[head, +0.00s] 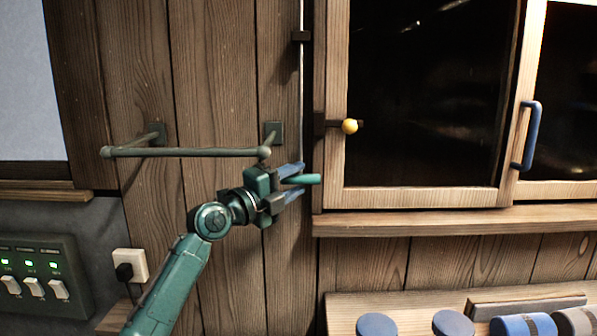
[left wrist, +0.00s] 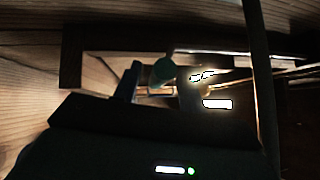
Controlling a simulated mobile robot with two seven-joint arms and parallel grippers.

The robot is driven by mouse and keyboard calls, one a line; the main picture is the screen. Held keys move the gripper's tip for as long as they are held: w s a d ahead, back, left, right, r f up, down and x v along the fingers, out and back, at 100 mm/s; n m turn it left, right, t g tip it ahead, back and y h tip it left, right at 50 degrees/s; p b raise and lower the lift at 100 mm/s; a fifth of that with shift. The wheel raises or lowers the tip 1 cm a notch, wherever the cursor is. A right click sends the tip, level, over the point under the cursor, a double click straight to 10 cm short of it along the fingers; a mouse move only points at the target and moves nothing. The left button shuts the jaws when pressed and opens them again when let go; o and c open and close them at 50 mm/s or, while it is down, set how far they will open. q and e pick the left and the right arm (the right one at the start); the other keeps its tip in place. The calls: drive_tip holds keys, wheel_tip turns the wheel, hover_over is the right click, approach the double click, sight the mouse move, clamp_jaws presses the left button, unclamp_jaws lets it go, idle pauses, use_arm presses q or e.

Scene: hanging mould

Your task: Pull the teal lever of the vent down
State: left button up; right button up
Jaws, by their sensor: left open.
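The teal lever (head: 308,179) shows in the head view as a short rounded bar just left of the window's lower left corner. Its right end sticks out past my left gripper (head: 294,181), whose blue fingers lie above and below it in the picture. The gripper is open, and I cannot tell whether either finger touches the lever. In the left wrist view the lever's round end (left wrist: 164,70) appears between the fingers, in dim light. The rest of the lever and the vent body are hidden or too dark to make out. My right gripper is not in view.
A greenish rail (head: 190,152) is fixed to the wooden wall just above my left arm. A framed window with a yellow knob (head: 350,126) and a blue handle (head: 530,136) is at right, above a wooden ledge (head: 450,220). A switch panel (head: 38,275) is at lower left.

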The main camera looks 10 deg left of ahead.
use_arm(q)
drive_tip(key=shift+x, duration=0.85)
clamp_jaws()
drive_tip(key=shift+f, duration=0.1)
